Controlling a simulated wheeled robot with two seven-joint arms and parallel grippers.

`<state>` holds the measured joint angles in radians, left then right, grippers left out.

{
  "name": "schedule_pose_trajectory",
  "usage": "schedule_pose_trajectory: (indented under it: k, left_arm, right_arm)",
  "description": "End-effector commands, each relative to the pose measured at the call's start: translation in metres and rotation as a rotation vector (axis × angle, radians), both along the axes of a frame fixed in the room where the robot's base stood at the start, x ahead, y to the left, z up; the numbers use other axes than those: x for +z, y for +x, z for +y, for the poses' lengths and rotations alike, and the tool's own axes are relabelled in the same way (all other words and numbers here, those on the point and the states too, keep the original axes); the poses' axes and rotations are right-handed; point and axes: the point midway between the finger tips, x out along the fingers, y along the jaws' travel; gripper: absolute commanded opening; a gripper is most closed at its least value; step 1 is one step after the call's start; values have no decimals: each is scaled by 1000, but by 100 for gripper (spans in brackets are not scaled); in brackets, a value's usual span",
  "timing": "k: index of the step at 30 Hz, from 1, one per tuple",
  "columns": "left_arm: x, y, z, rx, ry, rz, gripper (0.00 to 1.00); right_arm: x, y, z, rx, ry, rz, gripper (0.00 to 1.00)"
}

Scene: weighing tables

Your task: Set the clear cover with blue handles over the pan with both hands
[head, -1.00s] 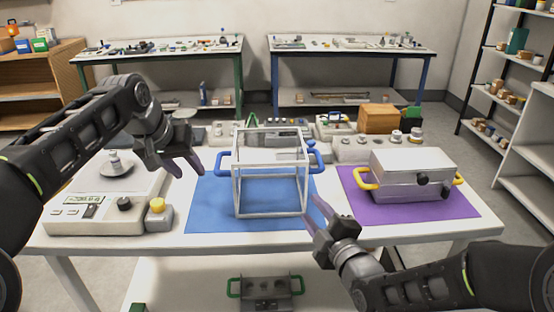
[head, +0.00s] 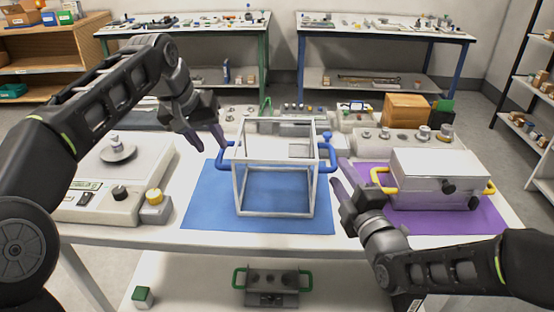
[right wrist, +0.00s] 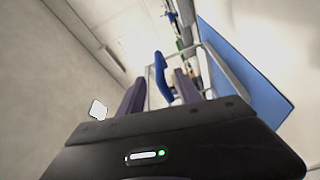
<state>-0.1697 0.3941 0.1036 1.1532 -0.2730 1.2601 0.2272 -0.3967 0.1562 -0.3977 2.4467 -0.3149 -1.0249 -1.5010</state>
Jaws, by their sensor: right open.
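The clear cover (head: 275,212), a box frame with pale edges, stands upright on the blue mat (head: 205,205). Its left blue handle (head: 222,160) and right blue handle (head: 329,152) stick out from its sides. The round pan (head: 118,154) is on the white balance (head: 95,210) at the left, with a small metal weight on it. My left gripper (head: 213,150) is open and empty, just above the left handle. My right gripper (head: 340,172) is open beside the right handle. In the right wrist view, this blue handle (right wrist: 161,76) appears between the fingers, apparently not gripped.
A metal box with yellow handles (head: 438,172) sits on a purple mat (head: 480,215) at the right. A grey block with a yellow knob (head: 154,205) stands beside the balance. Instruments and weights line the table's back. A green-handled tray (head: 272,290) is on the lower shelf.

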Motion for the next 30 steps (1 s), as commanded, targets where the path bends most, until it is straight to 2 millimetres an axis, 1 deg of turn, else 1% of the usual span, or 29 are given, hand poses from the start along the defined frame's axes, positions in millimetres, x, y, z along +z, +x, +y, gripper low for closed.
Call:
schedule_pose_trajectory:
  k: [5, 12, 15, 20, 27, 30]
  left_arm:
    - [-19, 7, -4, 0, 1, 3, 40]
    - [-50, 20, -10, 0, 1, 4, 40]
    - [-59, 24, -13, 0, 0, 2, 40]
    - [-66, 27, -14, 0, 0, 0, 40]
    - [-66, 27, -14, 0, 0, 0, 40]
    - [-66, 27, -14, 0, 0, 0, 32]
  right_arm:
    - [1, 19, 6, 1, -1, 0, 40]
    - [3, 52, 15, 2, -2, -1, 40]
    - [4, 62, 18, 1, 0, 0, 40]
    - [4, 69, 19, 0, 1, 0, 40]
    - [4, 70, 19, 0, 1, 0, 40]
    - [4, 70, 19, 0, 1, 0, 33]
